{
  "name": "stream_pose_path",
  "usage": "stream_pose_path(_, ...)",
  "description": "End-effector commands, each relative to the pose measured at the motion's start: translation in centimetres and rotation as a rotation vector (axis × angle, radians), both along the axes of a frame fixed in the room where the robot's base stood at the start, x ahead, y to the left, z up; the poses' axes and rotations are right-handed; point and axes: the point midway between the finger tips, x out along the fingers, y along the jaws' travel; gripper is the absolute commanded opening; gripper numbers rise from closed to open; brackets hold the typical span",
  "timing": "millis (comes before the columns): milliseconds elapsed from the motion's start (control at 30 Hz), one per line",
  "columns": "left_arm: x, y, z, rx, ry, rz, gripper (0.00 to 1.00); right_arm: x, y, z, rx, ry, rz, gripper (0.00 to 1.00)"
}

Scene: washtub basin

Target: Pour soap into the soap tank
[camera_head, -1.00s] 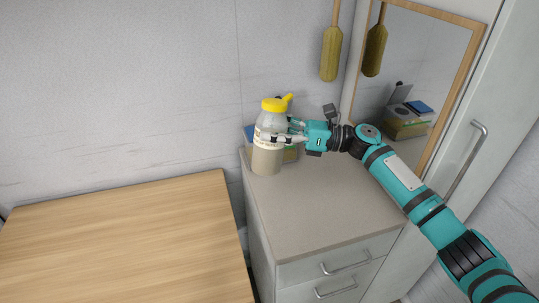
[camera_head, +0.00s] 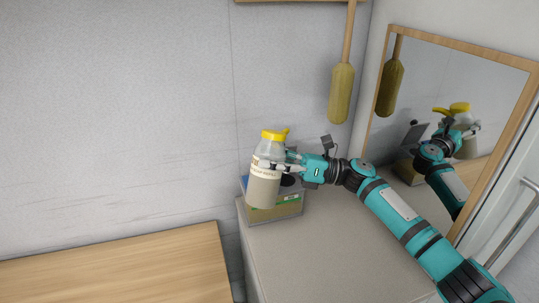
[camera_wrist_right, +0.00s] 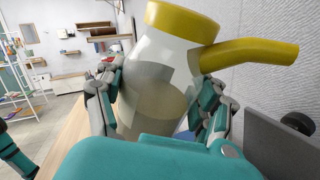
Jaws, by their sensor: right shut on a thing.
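My right gripper (camera_head: 278,167) is shut around the middle of a clear soap bottle (camera_head: 263,189) with pale contents and a yellow spouted cap. The bottle is nearly upright, its spout to the right. In the right wrist view the bottle (camera_wrist_right: 150,85) stands between both fingers. A box-like container (camera_head: 289,211), likely the soap tank, sits on the cabinet behind and below the bottle. It has a blue part at left and a dark round spot on top. The bottle hides much of its top; I cannot tell whether they touch. My left gripper is out of view.
The container stands on a grey cabinet (camera_head: 305,256) against the wall. A wood-framed mirror (camera_head: 433,120) is close to my right arm and reflects it. A yellowish brush (camera_head: 341,95) hangs above. A wooden tabletop (camera_head: 120,272) lies to the left.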

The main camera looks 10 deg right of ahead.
Motion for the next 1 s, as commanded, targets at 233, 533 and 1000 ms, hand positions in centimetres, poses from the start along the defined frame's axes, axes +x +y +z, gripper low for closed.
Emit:
stream_pose_path(233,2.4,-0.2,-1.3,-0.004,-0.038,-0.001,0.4,-0.2,0.2,-2.5,0.057,0.079,0.001,0.3)
stream_pose_path(533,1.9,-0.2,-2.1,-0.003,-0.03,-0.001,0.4,-0.4,0.3,-4.3,0.104,0.144,0.0,0.3)
stream_pose_path(1000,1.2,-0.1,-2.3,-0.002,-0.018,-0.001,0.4,-0.4,0.3,-4.6,0.114,0.159,-0.001,0.3)
